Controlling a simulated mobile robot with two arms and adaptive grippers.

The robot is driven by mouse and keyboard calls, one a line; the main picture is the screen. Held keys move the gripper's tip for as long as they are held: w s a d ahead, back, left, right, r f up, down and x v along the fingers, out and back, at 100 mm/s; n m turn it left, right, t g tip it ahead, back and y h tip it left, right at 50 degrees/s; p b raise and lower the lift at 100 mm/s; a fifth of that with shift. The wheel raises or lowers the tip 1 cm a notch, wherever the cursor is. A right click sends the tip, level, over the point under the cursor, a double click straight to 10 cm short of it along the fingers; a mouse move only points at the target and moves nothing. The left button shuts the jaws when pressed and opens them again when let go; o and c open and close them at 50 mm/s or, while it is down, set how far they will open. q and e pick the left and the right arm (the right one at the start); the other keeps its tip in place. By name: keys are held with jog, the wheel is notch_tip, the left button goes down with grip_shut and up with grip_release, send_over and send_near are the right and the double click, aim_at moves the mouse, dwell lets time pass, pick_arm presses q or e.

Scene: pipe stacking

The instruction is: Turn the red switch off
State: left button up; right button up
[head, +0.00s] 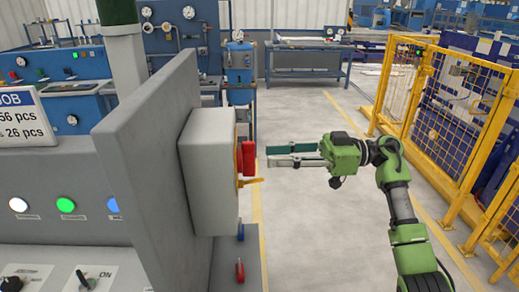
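The red switch handle (248,158) sits on the right-hand face of a light grey box (210,165), with a yellow plate (241,170) around it. I see it edge-on, so its exact setting is hard to tell. My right gripper (268,156) comes in from the right with its fingers pointing left at the handle. Two long fingers lie one above the other with a narrow gap between them. They hold nothing. The fingertips look a little to the right of the handle, and I cannot tell the depth between them. My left gripper is not in view.
The box is fixed to a thick grey panel (150,150) on a console with lit buttons (66,205). A small red lever (239,270) and a blue one (240,232) are below the box. A yellow fence (470,110) stands at right. The floor between is clear.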

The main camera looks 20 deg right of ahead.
aim_at(246, 160)
jog(key=x, duration=0.3)
jog(key=shift+a+r+p, duration=0.1)
jog(key=shift+a+p, duration=0.2)
jog(key=shift+p, duration=0.1)
jog(key=shift+w+a, duration=0.2)
jog(key=shift+a, duration=0.15)
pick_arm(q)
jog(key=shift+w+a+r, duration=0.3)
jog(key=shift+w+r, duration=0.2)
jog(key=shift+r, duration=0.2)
pick_arm(e)
jog(key=shift+c, duration=0.2)
grip_shut()
